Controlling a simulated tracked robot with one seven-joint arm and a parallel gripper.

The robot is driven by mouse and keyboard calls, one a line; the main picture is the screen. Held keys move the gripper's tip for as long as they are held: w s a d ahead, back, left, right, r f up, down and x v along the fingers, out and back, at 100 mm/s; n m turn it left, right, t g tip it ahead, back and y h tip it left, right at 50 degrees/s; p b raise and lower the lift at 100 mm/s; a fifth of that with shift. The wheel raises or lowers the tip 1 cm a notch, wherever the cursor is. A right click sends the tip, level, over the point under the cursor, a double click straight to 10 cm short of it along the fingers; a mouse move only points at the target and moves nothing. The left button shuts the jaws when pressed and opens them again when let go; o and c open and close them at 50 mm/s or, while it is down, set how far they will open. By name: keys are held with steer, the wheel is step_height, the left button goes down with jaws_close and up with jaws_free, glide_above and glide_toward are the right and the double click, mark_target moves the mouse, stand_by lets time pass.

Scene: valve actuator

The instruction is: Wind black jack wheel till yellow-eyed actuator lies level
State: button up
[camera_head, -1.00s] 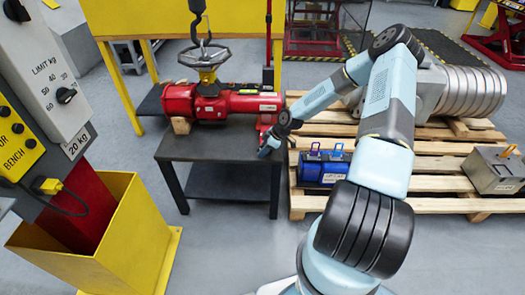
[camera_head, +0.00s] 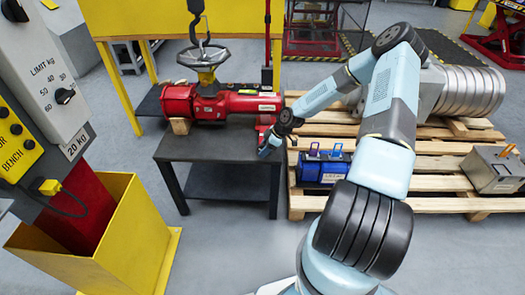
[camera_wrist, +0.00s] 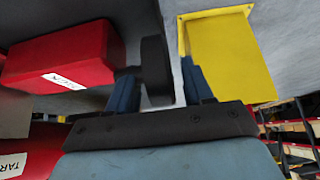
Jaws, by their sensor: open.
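The red actuator (camera_head: 222,103) lies on a dark table in the head view, with a grey spoked handwheel (camera_head: 203,56) and a yellow part (camera_head: 207,75) on top. A wooden chock (camera_head: 180,125) is under its left end. I cannot tell its exact tilt. My gripper (camera_head: 266,150) is at the table's right edge, by the actuator's right end. In the wrist view, a red block (camera_wrist: 62,56) with a white label carries the black jack wheel (camera_wrist: 156,70), seen nearly edge-on. My open gripper (camera_wrist: 160,80) has one finger on each side of the wheel. Contact is unclear.
A hook (camera_head: 201,40) hangs above the handwheel. A pallet (camera_head: 430,165) on the right bears a blue actuator (camera_head: 322,170), a grey box (camera_head: 495,168) and a large ribbed metal cylinder (camera_head: 470,90). A yellow bin (camera_head: 100,250) and a control panel stand at left.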

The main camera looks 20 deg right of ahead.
steer(key=v, duration=1.2)
steer(key=shift+d+r, duration=0.2)
steer(key=s+a+r+m+h, duration=0.1)
steer(key=s+r+m+h, duration=0.45)
steer(key=r, duration=0.95)
steer(key=s+a+r+m+h, duration=0.1)
steer(key=s+r+m+h, duration=0.1)
steer(key=s+r, duration=1)
steer(key=s+a+r+m+t, duration=0.1)
steer(key=s+a+r+m, duration=0.1)
steer(key=s+r, duration=0.6)
steer(key=s+a+r+m+t+y, duration=0.1)
steer(key=s+a+r+m+t, duration=0.1)
steer(key=s+r+m, duration=0.3)
steer(key=s+r, duration=0.4)
steer(key=shift+s+a+r+t, duration=0.3)
steer(key=shift+a, duration=0.1)
